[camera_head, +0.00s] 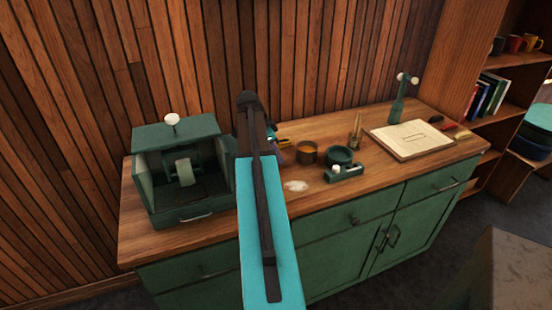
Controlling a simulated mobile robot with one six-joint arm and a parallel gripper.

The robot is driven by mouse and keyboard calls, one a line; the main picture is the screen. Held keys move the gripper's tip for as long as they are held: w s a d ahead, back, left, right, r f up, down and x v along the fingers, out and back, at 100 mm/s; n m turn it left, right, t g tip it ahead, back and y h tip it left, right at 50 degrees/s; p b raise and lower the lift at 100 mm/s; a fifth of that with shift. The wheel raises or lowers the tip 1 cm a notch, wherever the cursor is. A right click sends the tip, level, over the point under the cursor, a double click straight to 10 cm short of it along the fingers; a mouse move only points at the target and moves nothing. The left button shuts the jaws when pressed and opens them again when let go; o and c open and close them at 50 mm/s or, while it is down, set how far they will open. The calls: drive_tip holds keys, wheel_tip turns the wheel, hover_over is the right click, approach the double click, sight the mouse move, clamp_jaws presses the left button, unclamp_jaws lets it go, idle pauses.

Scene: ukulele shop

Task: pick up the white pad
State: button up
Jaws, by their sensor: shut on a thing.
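A small, flat white patch (297,186) lies on the wooden counter, just right of my turquoise arm; it may be the white pad, but its shape is too small to be sure. My gripper (270,131) is almost wholly hidden behind my arm, with only small dark and turquoise bits showing above the counter's back part. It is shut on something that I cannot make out. The white patch lies nearer the front edge, apart from those bits.
A green open-fronted box (180,217) with a white knob stands left of my arm. The counter's front right is clear.

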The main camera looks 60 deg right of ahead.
drive_tip(key=shift+r+b, duration=0.9)
drive_tip(key=shift+r, duration=3.3)
drive_tip(key=o, duration=0.4)
drive_tip(key=c, duration=0.3)
